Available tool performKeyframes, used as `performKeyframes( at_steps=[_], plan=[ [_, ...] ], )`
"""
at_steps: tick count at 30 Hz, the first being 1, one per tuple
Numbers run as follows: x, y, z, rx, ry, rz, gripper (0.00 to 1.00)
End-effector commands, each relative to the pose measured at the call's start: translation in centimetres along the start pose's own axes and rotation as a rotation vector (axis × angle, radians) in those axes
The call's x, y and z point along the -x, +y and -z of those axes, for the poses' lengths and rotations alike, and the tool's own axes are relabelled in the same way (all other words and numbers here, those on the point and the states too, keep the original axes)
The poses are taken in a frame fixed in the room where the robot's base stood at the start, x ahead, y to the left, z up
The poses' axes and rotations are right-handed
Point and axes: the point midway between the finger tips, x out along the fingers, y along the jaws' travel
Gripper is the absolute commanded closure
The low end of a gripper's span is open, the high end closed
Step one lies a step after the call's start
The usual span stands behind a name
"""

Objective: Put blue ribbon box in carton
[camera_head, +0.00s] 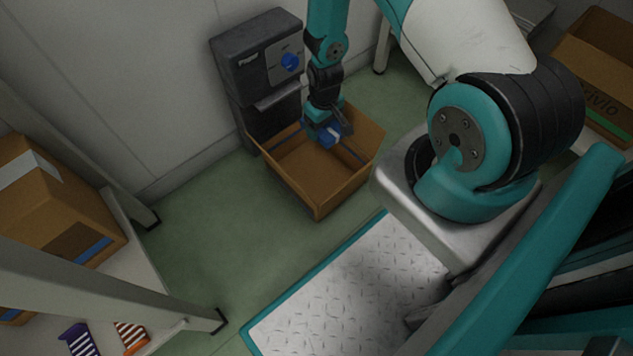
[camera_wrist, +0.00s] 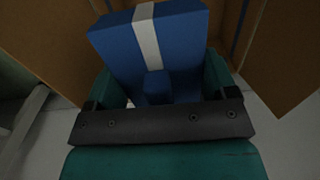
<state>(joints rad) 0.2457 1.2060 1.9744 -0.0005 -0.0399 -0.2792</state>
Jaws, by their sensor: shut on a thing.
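The blue ribbon box (camera_wrist: 178,38) is blue with a white band and fills the upper middle of the wrist view. My gripper (camera_wrist: 160,92) is shut on it. In the head view the box (camera_head: 329,133) is a small blue shape at my gripper (camera_head: 327,128), at the opening of the carton. The carton (camera_head: 300,186) is an open brown box on the floor. Its walls also show on both sides in the wrist view (camera_wrist: 283,60). I cannot tell how far the box is above the carton's bottom.
A dark machine with a blue knob (camera_head: 258,62) stands right behind the carton. A shelf at the left holds a closed cardboard box (camera_head: 50,205) and striped items (camera_head: 80,340). Another cardboard box (camera_head: 600,60) is at upper right. Green floor (camera_head: 225,235) left of the carton is clear.

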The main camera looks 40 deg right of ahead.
Motion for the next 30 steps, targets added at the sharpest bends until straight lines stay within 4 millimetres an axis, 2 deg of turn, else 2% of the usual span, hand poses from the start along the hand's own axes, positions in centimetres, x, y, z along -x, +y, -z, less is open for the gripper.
performKeyframes(
  at_steps=[5, 12, 16, 20, 26, 30],
  plan=[
    [-3.5, 0.1, -0.1, 0.001, -0.002, 0.001, 0.48],
    [-10.6, 0.1, -0.1, 0.001, -0.001, 0.0, 0.48],
    [-13.8, 0.0, -0.1, 0.001, -0.001, 0.0, 0.48],
    [-15.7, 0.1, -0.1, 0.001, 0.0, 0.0, 0.48],
    [-16.9, 0.1, -0.1, 0.001, 0.0, 0.0, 0.48],
    [-19.2, 0.0, -0.1, 0.001, -0.002, 0.0, 0.48]
  ],
)
